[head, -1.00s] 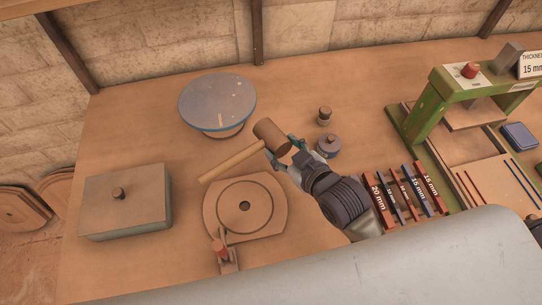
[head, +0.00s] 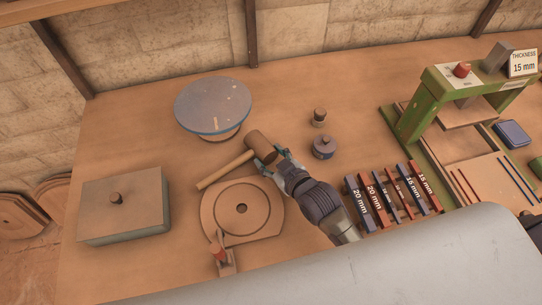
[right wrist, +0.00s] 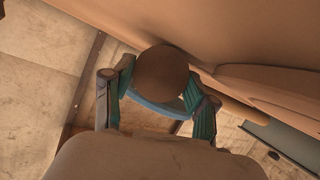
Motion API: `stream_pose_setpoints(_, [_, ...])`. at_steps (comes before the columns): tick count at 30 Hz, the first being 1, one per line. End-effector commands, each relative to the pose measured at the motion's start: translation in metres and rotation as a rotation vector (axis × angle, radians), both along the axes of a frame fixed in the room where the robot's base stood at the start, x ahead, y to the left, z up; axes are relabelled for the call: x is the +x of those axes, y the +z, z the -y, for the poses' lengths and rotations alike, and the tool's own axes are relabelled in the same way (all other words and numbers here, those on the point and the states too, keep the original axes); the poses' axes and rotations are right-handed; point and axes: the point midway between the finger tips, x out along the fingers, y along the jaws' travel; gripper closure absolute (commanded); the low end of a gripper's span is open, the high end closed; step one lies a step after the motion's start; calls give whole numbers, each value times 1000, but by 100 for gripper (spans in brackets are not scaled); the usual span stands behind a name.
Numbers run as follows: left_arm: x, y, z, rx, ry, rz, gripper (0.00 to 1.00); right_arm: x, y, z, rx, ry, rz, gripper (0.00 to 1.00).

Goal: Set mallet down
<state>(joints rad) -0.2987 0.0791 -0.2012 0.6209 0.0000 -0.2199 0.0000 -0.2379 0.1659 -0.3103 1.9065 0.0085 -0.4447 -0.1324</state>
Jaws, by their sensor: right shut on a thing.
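The wooden mallet has a brown cylindrical head (head: 260,144) and a pale handle (head: 225,170) pointing to the lower left. In the head view it lies between the blue-topped round stand (head: 212,104) and the round wooden plate with a central hole (head: 222,208). My right gripper (head: 272,163) is shut on the mallet at its head. In the right wrist view, the round end of the mallet head (right wrist: 163,72) shows between the teal fingers (right wrist: 160,100). I cannot tell whether the mallet touches the table. My left gripper is not in view.
A grey lidded box (head: 124,208) stands at the left. A small knobbed weight (head: 318,117) and a dark round pot (head: 323,147) stand right of the mallet. Several labelled thickness bars (head: 361,203) and a green press (head: 412,122) are farther right.

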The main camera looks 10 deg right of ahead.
Motion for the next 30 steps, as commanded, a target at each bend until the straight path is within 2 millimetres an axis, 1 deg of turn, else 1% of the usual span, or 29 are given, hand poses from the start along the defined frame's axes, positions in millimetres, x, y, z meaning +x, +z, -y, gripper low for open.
stream_pose_setpoints(4, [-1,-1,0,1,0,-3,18,0,-2,0,1,0,3,92])
stream_pose_setpoints(5, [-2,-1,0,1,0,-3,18,0,-3,0,0,0,0,39])
stream_pose_setpoints(6, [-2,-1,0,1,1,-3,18,0,-2,0,0,0,0,33])
stream_pose_setpoints(9, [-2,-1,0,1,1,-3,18,0,-2,0,0,0,0,17])
stream_pose_setpoints(17, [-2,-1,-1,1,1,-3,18,0,-2,0,0,0,0,17])
stream_pose_setpoints(20, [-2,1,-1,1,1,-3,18,0,2,0,0,0,1,17])
stream_pose_setpoints(23, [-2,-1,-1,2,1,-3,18,-10,3,3,0,0,-1,17])
stream_pose_setpoints(26, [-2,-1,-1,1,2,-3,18,-27,10,9,-2,0,-2,17])
stream_pose_setpoints(30, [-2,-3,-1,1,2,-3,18,-55,22,18,-2,0,-2,17])
